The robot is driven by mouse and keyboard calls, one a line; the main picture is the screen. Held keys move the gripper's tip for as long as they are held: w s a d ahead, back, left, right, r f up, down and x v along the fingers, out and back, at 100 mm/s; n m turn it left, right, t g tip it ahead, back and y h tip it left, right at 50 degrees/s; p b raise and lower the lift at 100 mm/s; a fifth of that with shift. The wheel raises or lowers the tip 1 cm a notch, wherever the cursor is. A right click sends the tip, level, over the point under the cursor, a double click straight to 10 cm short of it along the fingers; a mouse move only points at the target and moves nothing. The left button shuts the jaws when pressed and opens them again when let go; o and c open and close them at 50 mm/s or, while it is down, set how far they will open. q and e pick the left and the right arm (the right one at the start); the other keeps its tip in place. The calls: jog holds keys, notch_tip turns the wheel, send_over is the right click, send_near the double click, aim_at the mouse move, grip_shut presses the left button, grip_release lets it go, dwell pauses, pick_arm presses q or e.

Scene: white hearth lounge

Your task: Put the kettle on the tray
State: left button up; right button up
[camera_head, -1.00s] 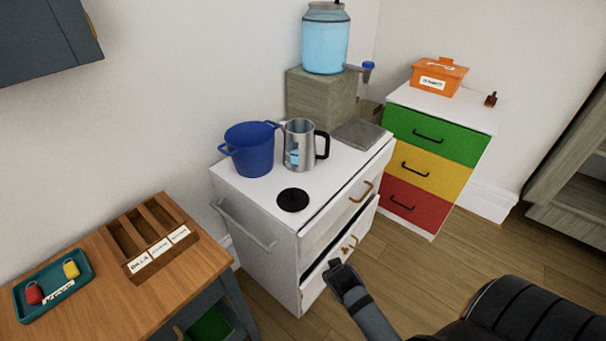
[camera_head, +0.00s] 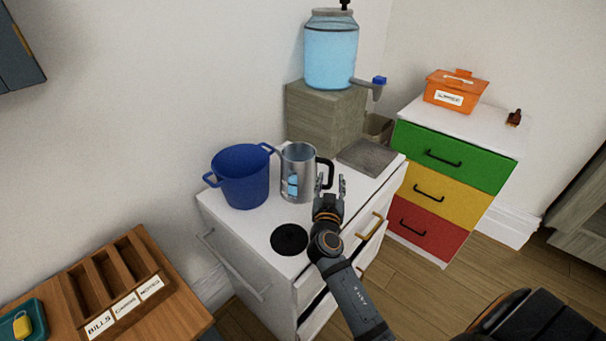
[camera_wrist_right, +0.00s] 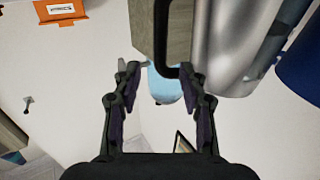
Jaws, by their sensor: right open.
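The kettle (camera_head: 298,174) is a steel jug with a black handle and a blue level window. It stands upright on the white cabinet, and its body also shows in the right wrist view (camera_wrist_right: 235,45). A flat grey square tray (camera_head: 367,157) lies on the cabinet's back right, below the dispenser spout. My right gripper (camera_head: 330,184) is open and empty at the kettle's handle side. In the right wrist view, the black handle (camera_wrist_right: 163,40) reaches down towards the gap between the open fingertips (camera_wrist_right: 160,85). My left gripper is not in view.
A blue pot (camera_head: 240,178) stands left of the kettle, and a black disc (camera_head: 289,239) lies in front. A water dispenser (camera_head: 330,55) stands on a block (camera_head: 325,115) behind. A teal tray (camera_head: 35,312) sits on the wooden desk. The grey tray's top is clear.

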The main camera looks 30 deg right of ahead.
aim_at(331, 172)
jog(key=shift+w+d+r+p, duration=0.15)
jog(key=shift+w+d+p, duration=0.2)
jog(key=shift+w, duration=0.25)
jog(key=x, duration=0.3)
jog(key=p+x, duration=0.1)
jog(key=shift+w+d+f, duration=0.1)
jog(key=shift+d+f, duration=0.05)
jog(key=shift+f, duration=0.1)
jog(key=shift+w+d+f, duration=0.1)
jog(key=shift+w+d, duration=0.05)
jog(key=shift+w, duration=0.05)
jog(key=shift+s, duration=0.1)
jog(key=shift+c, duration=0.9)
grip_shut()
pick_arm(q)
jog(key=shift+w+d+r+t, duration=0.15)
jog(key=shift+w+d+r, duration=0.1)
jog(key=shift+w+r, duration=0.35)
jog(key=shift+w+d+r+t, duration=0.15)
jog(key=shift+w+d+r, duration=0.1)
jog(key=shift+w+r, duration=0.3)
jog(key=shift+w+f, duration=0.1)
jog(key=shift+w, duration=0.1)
